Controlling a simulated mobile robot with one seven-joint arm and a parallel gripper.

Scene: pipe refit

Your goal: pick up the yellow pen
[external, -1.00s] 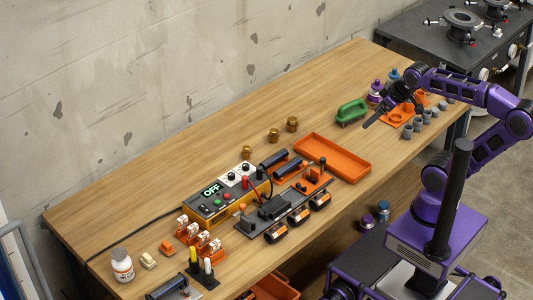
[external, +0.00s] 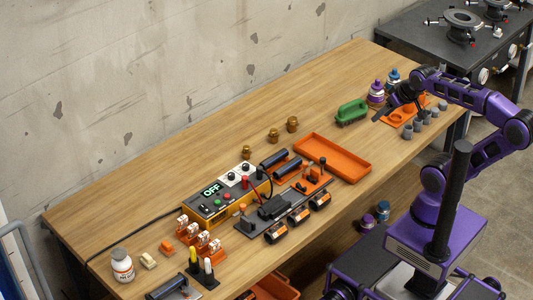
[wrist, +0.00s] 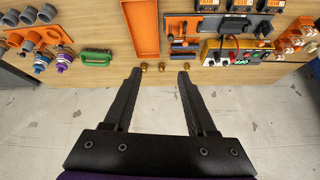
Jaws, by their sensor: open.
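The yellow pen (external: 193,254) stands upright in a small black holder (external: 206,279) near the left front of the bench, beside a white pen (external: 208,266). My gripper (external: 379,117) is far from it, above the right end of the bench near the green brush. In the wrist view my gripper (wrist: 159,73) is open, with nothing between its two black fingers. I cannot make out the yellow pen in the wrist view.
An orange tray (external: 333,158), a control box reading OFF (external: 215,205) and several orange and black parts lie between my gripper and the pen. A white bottle (external: 122,266) stands left of the pen.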

